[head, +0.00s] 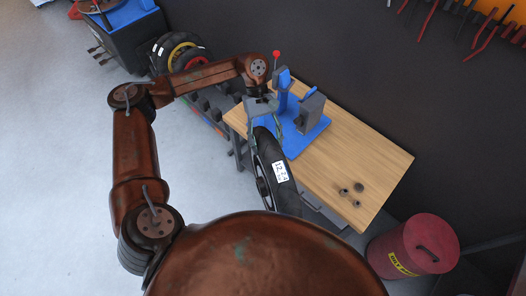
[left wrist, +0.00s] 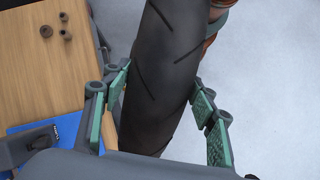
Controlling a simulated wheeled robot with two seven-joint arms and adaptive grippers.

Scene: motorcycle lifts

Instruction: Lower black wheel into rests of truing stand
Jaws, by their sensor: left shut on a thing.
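The black wheel (head: 272,172), with a white tag on its tyre, hangs upright beside the front edge of the bench. My left gripper (head: 262,122) is shut on the top of its tyre. In the left wrist view the green-padded fingers of my left gripper (left wrist: 160,112) stand on both sides of the black tyre (left wrist: 165,65). The truing stand (head: 308,140), with a blue base and uprights, is on the bench just right of the gripper. Part of its blue base also shows in the left wrist view (left wrist: 65,128). The rests are too small to make out. My right gripper is out of view.
The wooden bench (head: 365,155) has small dark round parts (head: 350,192) near its right end. A red bin (head: 415,245) stands at the bench's right end. More wheels (head: 185,55) stand in a rack behind my left arm. Open floor lies at left.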

